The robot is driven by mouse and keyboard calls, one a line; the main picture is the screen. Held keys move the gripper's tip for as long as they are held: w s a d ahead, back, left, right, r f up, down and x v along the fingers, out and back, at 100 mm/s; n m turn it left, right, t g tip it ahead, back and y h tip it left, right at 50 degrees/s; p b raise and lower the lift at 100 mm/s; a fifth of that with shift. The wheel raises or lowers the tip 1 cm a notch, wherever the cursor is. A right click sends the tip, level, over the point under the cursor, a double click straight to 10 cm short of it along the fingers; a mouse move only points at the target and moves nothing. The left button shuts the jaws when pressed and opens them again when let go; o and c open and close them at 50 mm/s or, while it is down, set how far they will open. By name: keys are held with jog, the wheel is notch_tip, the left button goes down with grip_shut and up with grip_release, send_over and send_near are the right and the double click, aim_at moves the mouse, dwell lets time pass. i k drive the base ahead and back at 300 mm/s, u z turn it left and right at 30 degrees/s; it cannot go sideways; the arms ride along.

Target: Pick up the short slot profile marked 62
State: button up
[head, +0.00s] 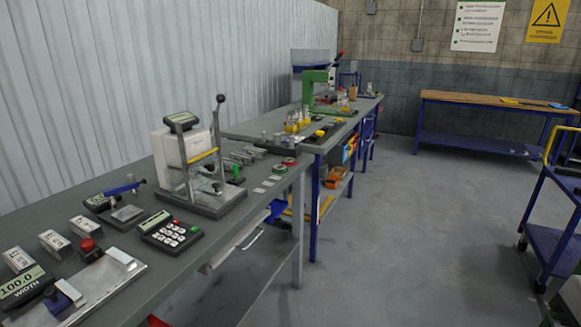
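No marking 62 can be read in the head view, so I cannot tell which piece is the short slot profile marked 62. Several small grey metal pieces (240,158) lie on the grey runout table (130,172), behind and to the right of the press-like stand; they are too small to identify. Three light blocks with dark markings stand at the near left: one at the front (18,260), one in the middle (54,242) and one behind (82,227). Their markings are not clear. My gripper is not in view.
A display reading 100.0 WIDTH (22,287), a keypad unit (169,232) and the tall stand (215,203) occupy the near table. A second bench (330,133) continues behind. The floor (400,230) to the right is clear; a blue cart (553,237) stands beyond.

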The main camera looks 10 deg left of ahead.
aim_at(228, 162)
jog(key=z, duration=0.25)
jog(key=i, duration=2.2)
jog(key=u, duration=1.5)
jog(key=i, duration=1.05)
jog(key=u, duration=0.9)
